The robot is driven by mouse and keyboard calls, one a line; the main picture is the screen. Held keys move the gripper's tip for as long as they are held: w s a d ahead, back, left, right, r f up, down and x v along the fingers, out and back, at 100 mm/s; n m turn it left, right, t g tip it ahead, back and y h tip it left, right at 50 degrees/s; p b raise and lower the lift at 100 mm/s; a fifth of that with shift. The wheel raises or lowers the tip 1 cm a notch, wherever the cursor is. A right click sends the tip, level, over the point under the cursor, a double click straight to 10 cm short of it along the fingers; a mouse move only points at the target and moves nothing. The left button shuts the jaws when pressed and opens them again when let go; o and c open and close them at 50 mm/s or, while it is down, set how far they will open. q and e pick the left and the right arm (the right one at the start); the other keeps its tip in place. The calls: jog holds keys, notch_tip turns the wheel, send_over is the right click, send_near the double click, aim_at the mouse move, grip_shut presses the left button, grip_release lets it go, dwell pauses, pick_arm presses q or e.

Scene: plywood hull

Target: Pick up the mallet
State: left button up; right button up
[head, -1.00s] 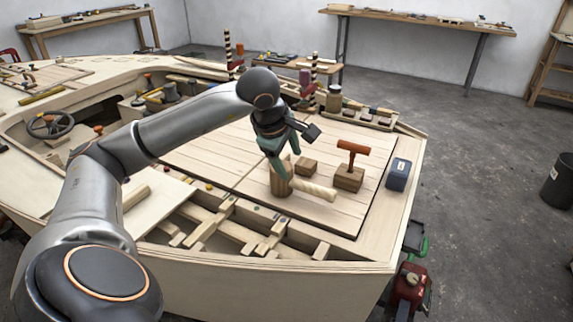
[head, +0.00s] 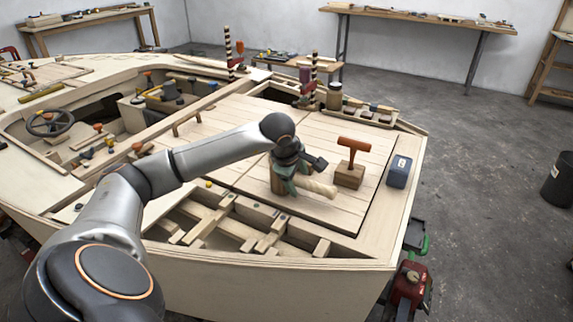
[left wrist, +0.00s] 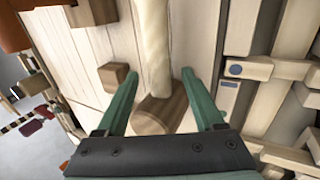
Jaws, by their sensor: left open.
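The mallet lies on the plank deck, with a brown wooden head and a pale handle (head: 318,187) pointing right in the head view. In the left wrist view its handle (left wrist: 155,45) runs away from the camera and its head (left wrist: 160,112) is close. My left gripper (head: 286,183) is low at the head end and partly hides it. In the left wrist view its green fingers (left wrist: 157,74) are open, one on each side of the mallet, with visible gaps. My right gripper is in neither view.
An orange T-shaped tool (head: 353,146) stands on a wooden block (head: 349,175) right of the mallet. A dark blue box (head: 399,172) is farther right. A small wooden block (left wrist: 118,76) lies beside the left finger. Open hull framing (head: 215,222) lies nearer.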

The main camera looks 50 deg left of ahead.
pick_arm(q)
jog(key=shift+f, duration=0.1)
jog(key=shift+c, duration=0.2)
grip_shut()
jog(key=shift+w, duration=0.1)
dwell(0.4)
